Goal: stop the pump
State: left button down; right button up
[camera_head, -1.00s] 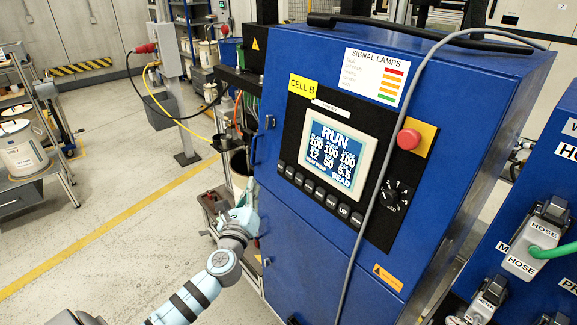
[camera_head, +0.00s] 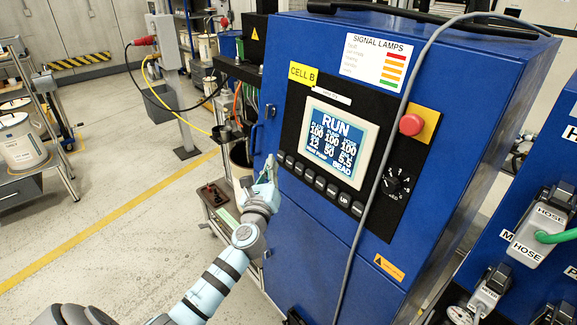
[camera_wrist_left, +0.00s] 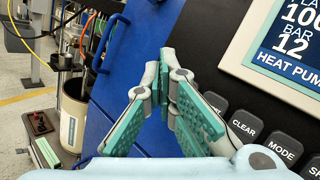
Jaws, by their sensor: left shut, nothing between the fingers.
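The blue pump cabinet (camera_head: 310,235) carries a black panel with a screen (camera_head: 339,138) that reads RUN, with numbers and HEAT PUMP and BEAD below. A row of dark buttons (camera_head: 320,183) runs under the screen. In the left wrist view, CLEAR (camera_wrist_left: 243,129) and MODE (camera_wrist_left: 283,149) are legible; a button left of CLEAR is partly hidden by a finger. A red mushroom button (camera_head: 411,124) sits on a yellow plate at upper right. My left gripper (camera_head: 270,165) is shut and empty, by the panel's left end; contact cannot be told. It also shows in the left wrist view (camera_wrist_left: 166,72).
A grey cable (camera_head: 373,190) hangs across the cabinet front, between the screen and a black rotary knob (camera_head: 397,182). Hose connectors (camera_head: 540,225) are at right.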

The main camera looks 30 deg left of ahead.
aim_at(290, 162)
pick_arm(q)
jog(key=shift+w+d+f+b, duration=0.15)
jog(key=shift+w+d+b, duration=0.05)
jog(key=shift+w, duration=0.45)
jog(key=shift+w+d+f+b, duration=0.1)
jog(key=shift+w+d+b, duration=0.1)
jog(key=shift+w, duration=0.4)
jog(key=shift+w, duration=0.1)
dwell(0.4)
jog(key=shift+w+d+f, duration=0.1)
jog(key=shift+w, duration=0.15)
jog(key=shift+w+d+b, duration=0.1)
jog(key=shift+w+b, duration=0.2)
jog(key=shift+w, duration=0.1)
dwell(0.7)
dwell(0.3)
jog(key=shift+s+a+p, duration=0.25)
jog(key=shift+s+p, duration=0.3)
jog(key=shift+s, duration=0.25)
jog(key=shift+s, duration=0.1)
